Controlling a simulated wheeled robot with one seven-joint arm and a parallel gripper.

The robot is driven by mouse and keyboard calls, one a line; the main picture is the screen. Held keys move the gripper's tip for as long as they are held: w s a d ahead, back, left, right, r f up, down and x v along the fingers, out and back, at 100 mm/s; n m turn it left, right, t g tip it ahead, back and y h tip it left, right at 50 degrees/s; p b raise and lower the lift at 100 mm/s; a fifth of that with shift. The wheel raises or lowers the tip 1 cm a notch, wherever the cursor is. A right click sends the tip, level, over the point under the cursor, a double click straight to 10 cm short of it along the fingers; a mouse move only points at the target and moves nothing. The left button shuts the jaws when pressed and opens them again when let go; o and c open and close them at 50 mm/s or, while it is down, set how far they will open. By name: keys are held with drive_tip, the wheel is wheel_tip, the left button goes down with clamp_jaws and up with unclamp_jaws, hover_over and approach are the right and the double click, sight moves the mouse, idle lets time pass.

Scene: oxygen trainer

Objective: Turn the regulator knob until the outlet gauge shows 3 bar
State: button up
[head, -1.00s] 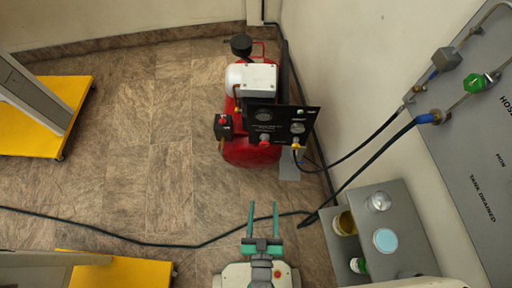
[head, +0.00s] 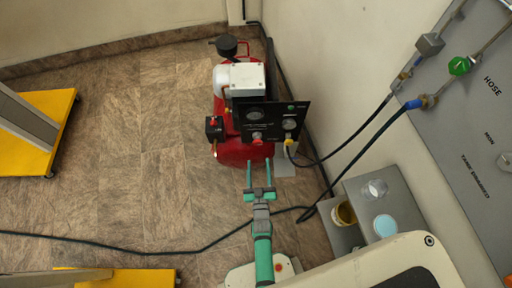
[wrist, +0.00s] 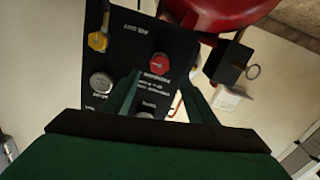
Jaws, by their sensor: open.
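The red regulator knob (head: 257,140) sits low on the black panel (head: 283,108) of the red compressor (head: 234,152). In the wrist view the knob (wrist: 158,63) shows just beyond and between my fingers, apart from them. My gripper (head: 259,163) is open and empty, a little in front of the panel. Two round gauges are on the panel: one above the knob (head: 255,115) and one to its right (head: 289,124). Their needles are too small to read. In the wrist view one gauge (wrist: 101,83) is clear of my fingers; the other (wrist: 145,115) is partly hidden between them.
A yellow outlet fitting (head: 289,143) with a black hose is right of the knob. A black pressure switch box (head: 214,128) is on the left. A grey shelf (head: 357,190) holding jars stands at lower right. A cable (head: 130,242) crosses the floor.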

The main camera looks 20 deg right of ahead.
sight(258, 144)
drive_tip(key=x, duration=0.9)
